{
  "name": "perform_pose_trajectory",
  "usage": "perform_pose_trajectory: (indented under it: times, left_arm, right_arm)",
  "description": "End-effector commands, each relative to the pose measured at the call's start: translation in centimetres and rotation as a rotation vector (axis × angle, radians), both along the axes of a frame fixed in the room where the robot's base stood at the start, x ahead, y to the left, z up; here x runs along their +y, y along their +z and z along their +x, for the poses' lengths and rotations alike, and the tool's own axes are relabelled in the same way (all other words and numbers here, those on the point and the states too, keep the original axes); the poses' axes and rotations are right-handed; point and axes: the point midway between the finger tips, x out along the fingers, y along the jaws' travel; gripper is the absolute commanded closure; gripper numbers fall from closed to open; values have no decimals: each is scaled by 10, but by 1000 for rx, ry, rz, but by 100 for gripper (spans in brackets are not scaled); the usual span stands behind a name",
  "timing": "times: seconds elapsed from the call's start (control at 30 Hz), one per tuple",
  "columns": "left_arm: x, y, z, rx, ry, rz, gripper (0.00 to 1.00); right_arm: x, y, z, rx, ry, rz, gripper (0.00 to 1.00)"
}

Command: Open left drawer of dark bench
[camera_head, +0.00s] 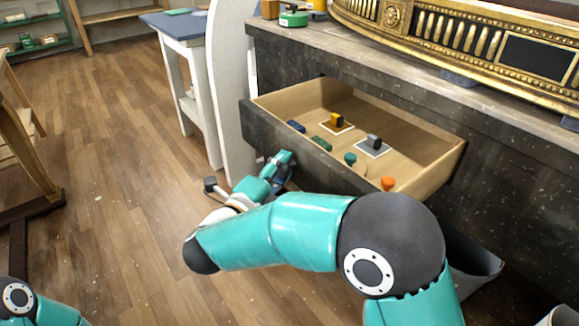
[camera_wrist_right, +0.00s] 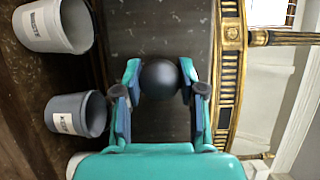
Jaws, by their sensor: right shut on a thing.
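The left drawer (camera_head: 262,120) of the dark bench (camera_head: 500,132) stands pulled well out, its pale wooden inside open to view. My right gripper (camera_head: 281,170) is low at the drawer's front face, with my right arm crossing in front. In the right wrist view, my right gripper (camera_wrist_right: 160,88) is shut on a round dark knob (camera_wrist_right: 159,78), one finger on each side of it. The knob is hidden in the head view. My left gripper is not in view; only part of my left arm shows at the bottom left.
The drawer holds small items, including a yellow-and-black one (camera_head: 337,120), a grey one (camera_head: 374,142) and an orange one (camera_head: 388,183). A gilt console piece (camera_head: 470,40) lies on the bench. Two bins (camera_wrist_right: 55,25) (camera_wrist_right: 75,115) stand nearby. The floor (camera_head: 110,180) at left is mostly clear.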

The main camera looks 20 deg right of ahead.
Motion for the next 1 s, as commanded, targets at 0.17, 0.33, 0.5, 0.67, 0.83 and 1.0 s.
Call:
perform_pose_trajectory:
  times: [0.17,0.33,0.5,0.67,0.83,1.0]
  left_arm:
    - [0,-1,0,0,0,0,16]
    - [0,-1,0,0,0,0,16]
    - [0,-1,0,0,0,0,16]
    - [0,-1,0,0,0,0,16]
    - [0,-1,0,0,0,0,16]
    - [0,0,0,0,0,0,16]
  right_arm:
    - [6,-5,-3,13,-4,0,100]
    - [9,-5,-2,13,0,0,100]
    - [10,-5,-2,14,3,0,54]
    - [11,-4,-1,11,6,1,34]
    - [12,-3,0,8,8,2,34]
    - [12,2,0,6,9,3,34]
